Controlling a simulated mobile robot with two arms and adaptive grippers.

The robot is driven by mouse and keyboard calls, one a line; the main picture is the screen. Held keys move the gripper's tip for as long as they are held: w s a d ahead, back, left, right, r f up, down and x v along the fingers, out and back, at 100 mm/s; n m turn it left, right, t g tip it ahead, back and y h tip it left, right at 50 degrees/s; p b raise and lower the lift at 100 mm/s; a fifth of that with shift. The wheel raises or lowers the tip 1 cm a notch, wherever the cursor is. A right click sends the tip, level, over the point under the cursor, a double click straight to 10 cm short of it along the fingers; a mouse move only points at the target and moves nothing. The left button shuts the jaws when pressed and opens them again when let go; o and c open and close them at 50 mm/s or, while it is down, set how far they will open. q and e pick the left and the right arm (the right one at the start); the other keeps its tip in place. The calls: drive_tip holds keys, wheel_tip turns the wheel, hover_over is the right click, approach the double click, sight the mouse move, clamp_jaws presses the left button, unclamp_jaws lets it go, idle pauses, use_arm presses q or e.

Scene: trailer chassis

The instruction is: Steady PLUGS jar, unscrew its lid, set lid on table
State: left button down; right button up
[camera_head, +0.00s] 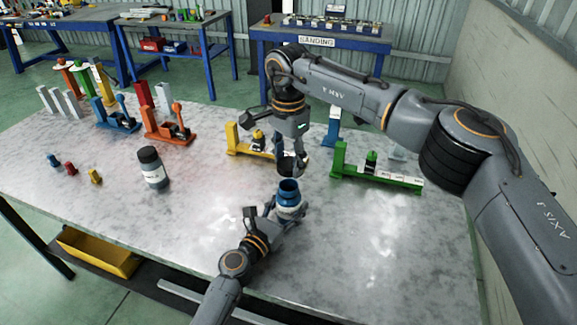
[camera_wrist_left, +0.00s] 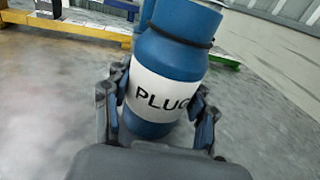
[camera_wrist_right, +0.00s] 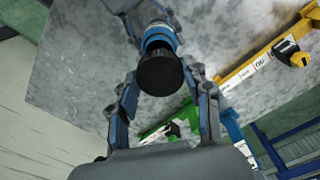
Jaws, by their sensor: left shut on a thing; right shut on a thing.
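The blue PLUGS jar (camera_head: 288,203) with a white label stands on the table, its top open and blue. In the left wrist view the jar (camera_wrist_left: 160,85) fills the space between my fingers, with part of its label hidden. My left gripper (camera_head: 284,210) is shut around the jar's sides. My right gripper (camera_head: 291,158) is above the jar, shut on the round black lid (camera_wrist_right: 161,74). In the head view the lid (camera_head: 291,166) is apart from the jar, a short way above its mouth.
The metal table (camera_head: 225,225) has clear room left and right of the jar. A dark jar (camera_head: 152,168) stands at left. Yellow (camera_head: 240,143) and green (camera_head: 375,172) fixtures lie behind, with orange (camera_head: 165,130) and blue (camera_head: 117,118) ones farther left.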

use_arm(q)
drive_tip(key=shift+c, duration=1.8)
unclamp_jaws()
